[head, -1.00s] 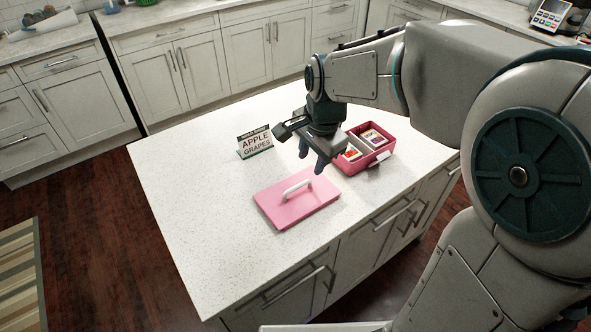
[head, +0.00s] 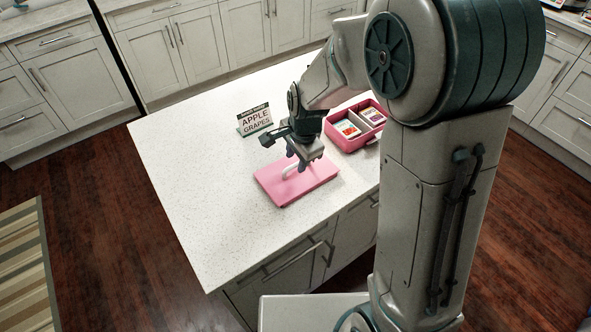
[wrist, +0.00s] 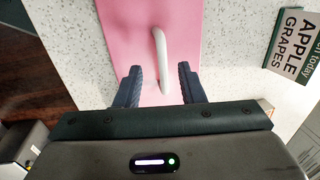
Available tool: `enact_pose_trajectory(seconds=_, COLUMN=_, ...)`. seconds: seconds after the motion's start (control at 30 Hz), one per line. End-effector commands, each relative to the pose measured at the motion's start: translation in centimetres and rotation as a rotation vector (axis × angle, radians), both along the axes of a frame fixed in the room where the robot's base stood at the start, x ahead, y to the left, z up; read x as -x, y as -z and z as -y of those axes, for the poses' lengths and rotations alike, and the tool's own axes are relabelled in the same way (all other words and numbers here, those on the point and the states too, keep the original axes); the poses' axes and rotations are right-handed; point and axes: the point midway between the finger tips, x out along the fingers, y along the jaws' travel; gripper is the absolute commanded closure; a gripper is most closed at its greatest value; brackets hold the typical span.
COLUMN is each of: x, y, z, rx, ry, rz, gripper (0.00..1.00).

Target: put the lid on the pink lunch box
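The pink lid (head: 318,187) lies flat on the white counter, with a white arched handle (head: 288,171) on top. In the wrist view the lid (wrist: 120,40) and its handle (wrist: 161,58) show ahead of my gripper. My gripper (head: 296,164) is just above the lid at the handle. Its fingers (wrist: 160,86) are open, one on each side of the handle's near end, with nothing held. The pink lunch box (head: 349,144) stands open behind and to the right of the lid, with small packs (head: 347,128) in its compartments.
A sign reading "APPLE GRAPES" (head: 255,119) stands on the counter (head: 195,170) left of the lunch box; it also shows at right in the wrist view (wrist: 290,50). The counter's left part is clear. Cabinets line the back.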

Motion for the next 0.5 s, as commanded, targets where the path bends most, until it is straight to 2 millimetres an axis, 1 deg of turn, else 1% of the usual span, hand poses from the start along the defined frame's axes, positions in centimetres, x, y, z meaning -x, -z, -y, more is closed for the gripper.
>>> enact_pose_trajectory(seconds=0.1, x=-0.3, y=1.4, z=-0.3, rx=0.001, ry=0.001, rz=-0.003, gripper=0.64)
enact_pose_trajectory(seconds=0.2, x=-0.5, y=2.4, z=-0.4, rx=0.001, ry=0.001, rz=-0.002, gripper=0.64)
enact_pose_trajectory(seconds=0.33, x=-0.6, y=3.0, z=-0.4, rx=0.000, ry=0.001, rz=-0.001, gripper=0.64)
enact_pose_trajectory(seconds=0.5, x=-0.6, y=3.0, z=-0.4, rx=-0.001, ry=0.001, rz=0.001, gripper=0.64)
